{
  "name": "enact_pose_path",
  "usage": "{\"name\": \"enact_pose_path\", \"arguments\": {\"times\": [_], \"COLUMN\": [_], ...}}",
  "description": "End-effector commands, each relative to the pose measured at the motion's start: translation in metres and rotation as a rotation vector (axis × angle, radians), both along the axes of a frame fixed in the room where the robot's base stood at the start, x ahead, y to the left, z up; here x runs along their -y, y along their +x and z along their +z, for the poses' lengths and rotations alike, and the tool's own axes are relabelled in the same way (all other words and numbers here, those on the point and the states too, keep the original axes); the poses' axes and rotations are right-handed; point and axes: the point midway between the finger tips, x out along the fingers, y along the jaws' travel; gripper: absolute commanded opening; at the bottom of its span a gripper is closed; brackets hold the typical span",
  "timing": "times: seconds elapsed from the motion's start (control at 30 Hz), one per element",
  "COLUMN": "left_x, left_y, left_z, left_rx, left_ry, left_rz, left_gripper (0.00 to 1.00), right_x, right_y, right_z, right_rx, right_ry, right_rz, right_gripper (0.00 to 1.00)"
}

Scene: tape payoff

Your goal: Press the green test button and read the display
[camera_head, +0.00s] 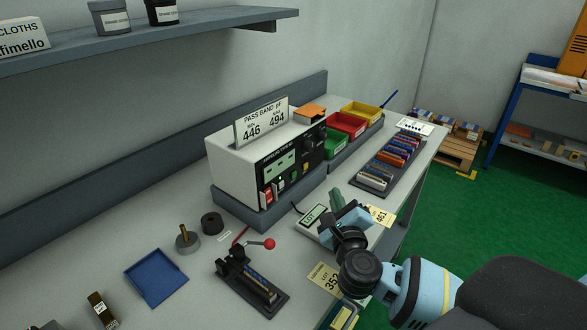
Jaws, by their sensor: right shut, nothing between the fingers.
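The tester (222,165) is a pale box with a black front panel, standing on a grey plinth on the bench. Its display (281,164) is a small pale green window; I cannot read any figures on it. Below the display is a row of small coloured controls, with a green button (293,176) among them. My right gripper (338,203) is shut and empty, in front of the tester and to the right of the button, apart from it. My left gripper is not in view.
A sign reading PASS BAND 446 494 (262,121) stands on the tester. Red, green and yellow bins (348,123) and a rack of coloured parts (373,181) are to the right. A red-knobbed lever fixture (250,284) and blue tray (156,277) are in front. Tags read 461 and 352.

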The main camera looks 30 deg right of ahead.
Motion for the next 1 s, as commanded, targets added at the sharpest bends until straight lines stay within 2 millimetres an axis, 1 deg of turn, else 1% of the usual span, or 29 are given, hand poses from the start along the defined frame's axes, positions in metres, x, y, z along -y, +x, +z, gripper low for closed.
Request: {"name": "enact_pose_path", "arguments": {"times": [0.03,0.13,0.33,0.43,0.57,0.9,1.0], "left_x": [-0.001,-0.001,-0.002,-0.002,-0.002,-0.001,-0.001], "left_y": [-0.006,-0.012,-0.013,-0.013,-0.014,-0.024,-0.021], "left_z": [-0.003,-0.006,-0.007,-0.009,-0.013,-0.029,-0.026], "left_rx": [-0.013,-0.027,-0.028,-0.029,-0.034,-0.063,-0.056], "left_ry": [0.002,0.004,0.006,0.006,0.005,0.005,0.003], "left_rz": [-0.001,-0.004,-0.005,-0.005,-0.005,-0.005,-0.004], "left_gripper": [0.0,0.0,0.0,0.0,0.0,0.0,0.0], "right_x": [0.0,0.0,-0.001,-0.003,-0.008,-0.024,-0.028], "right_y": [0.0,0.0,0.002,0.007,0.019,0.058,0.067], "right_z": [0.0,0.0,0.0,-0.001,-0.002,-0.002,-0.001], "right_rx": [0.0,0.0,0.001,0.002,0.0,0.001,0.001], "right_ry": [0.0,0.0,0.0,0.0,0.001,0.0,0.001], "right_rz": [0.0,0.0,0.001,0.0,0.001,0.001,-0.001], "right_gripper": [0.0,0.0,0.0,0.0,0.0,0.0,0.0]}}
